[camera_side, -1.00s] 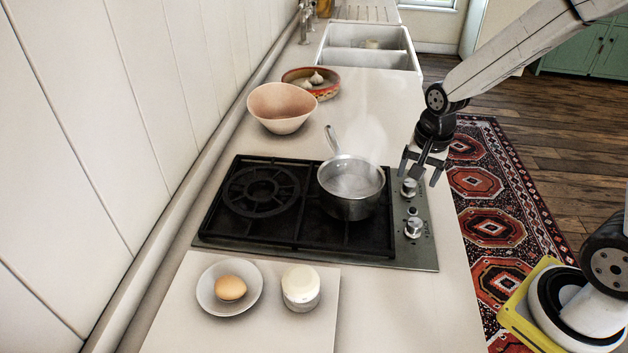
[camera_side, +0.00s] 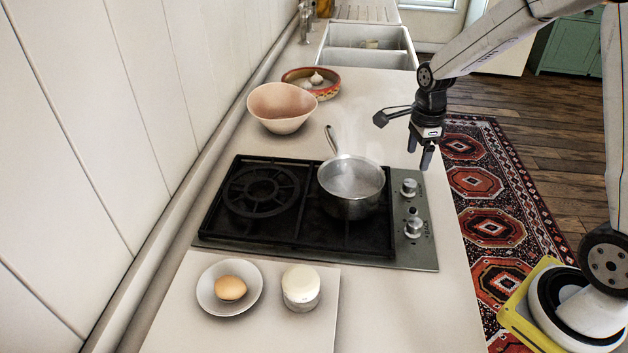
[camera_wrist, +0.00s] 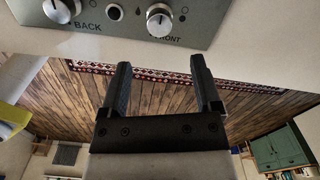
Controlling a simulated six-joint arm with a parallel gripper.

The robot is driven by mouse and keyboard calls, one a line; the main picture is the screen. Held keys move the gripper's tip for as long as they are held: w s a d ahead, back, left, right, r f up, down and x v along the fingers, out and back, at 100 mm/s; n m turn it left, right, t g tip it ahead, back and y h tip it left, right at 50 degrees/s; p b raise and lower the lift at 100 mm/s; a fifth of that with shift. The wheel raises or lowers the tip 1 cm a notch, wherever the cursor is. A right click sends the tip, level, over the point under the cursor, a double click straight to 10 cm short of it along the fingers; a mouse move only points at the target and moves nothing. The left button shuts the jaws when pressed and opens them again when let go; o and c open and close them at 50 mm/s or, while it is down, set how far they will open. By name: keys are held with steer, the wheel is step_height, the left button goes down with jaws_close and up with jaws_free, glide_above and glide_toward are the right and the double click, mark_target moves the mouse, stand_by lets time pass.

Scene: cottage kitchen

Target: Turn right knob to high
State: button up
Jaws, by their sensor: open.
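The right knob, silver and marked FRONT, shows at the top of the wrist view (camera_wrist: 159,19). In the side view it is the far knob (camera_side: 408,187) on the hob's steel panel. A pale mark shows on its face, but I cannot tell its setting. The other knob, marked BACK (camera_wrist: 61,10), is the nearer one in the side view (camera_side: 414,227). My gripper (camera_side: 420,152) is open and empty, above and beyond the right knob, apart from it. In the wrist view its two fingers (camera_wrist: 161,63) stand spread below that knob.
A steel pot (camera_side: 350,190) with its handle pointing back stands on the right burner, close to the knobs. A pink bowl (camera_side: 282,108) is behind the hob. The counter's right edge is near.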

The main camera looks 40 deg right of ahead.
mark_target(411, 182)
steer(key=shift+f, duration=0.1)
steer(key=shift+f, duration=3.75)
jaws_close()
